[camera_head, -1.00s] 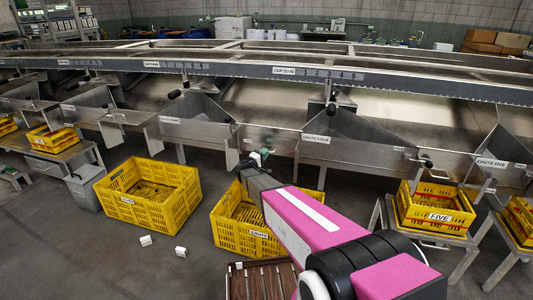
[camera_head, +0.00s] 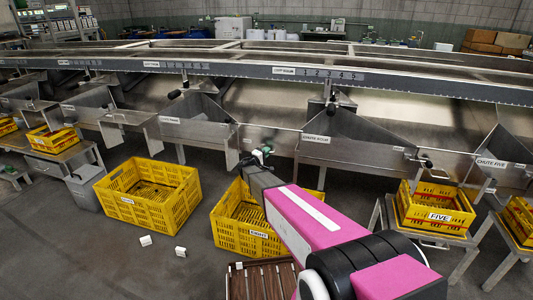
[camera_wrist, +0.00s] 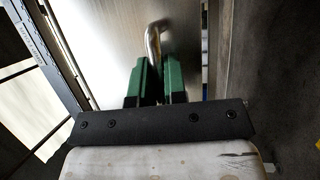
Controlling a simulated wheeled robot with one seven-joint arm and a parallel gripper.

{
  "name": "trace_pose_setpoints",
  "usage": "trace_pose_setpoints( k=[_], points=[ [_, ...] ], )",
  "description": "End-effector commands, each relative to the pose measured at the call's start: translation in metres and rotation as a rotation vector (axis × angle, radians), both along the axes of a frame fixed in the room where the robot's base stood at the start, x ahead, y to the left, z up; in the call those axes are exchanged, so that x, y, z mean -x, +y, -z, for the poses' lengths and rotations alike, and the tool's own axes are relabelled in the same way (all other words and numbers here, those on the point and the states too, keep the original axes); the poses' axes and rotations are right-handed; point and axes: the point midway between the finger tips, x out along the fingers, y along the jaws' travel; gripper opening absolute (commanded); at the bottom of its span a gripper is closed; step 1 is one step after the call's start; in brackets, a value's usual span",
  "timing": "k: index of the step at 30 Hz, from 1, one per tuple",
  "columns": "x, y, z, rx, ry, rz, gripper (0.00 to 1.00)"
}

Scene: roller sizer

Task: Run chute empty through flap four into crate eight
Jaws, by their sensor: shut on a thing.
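Chute four (camera_head: 345,145) is a sloped metal trough with a label on its front edge, in the middle right of the head view. Crate eight (camera_head: 230,236) is a yellow slatted crate with an EIGHT label, on the floor below and left of that label. My arm covers its right part. My gripper (camera_head: 262,154) is above the crate's back edge at the front of the chutes. In the wrist view its green fingers (camera_wrist: 160,82) are shut on a bent metal handle (camera_wrist: 154,42). The flap is hard to make out, and the chute's contents are hidden.
Another yellow crate (camera_head: 112,203) stands on the floor to the left. Crate five (camera_head: 418,215) sits on a metal stand at right. Small white blocks (camera_head: 146,240) lie on the floor. The long metal sizer frame (camera_head: 240,71) runs across above the chutes.

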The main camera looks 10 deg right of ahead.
Motion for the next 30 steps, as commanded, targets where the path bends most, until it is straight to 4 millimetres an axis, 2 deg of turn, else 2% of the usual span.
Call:
trace_pose_setpoints(
  k=[11,21,30],
  points=[
    [0.032,0.012,-0.017,-0.103,0.218,0.002,0.0],
    [0.06,0.026,-0.045,-0.234,0.51,0.0,0.0],
    [0.075,0.034,-0.072,-0.336,0.734,0.001,0.0]
  ],
)
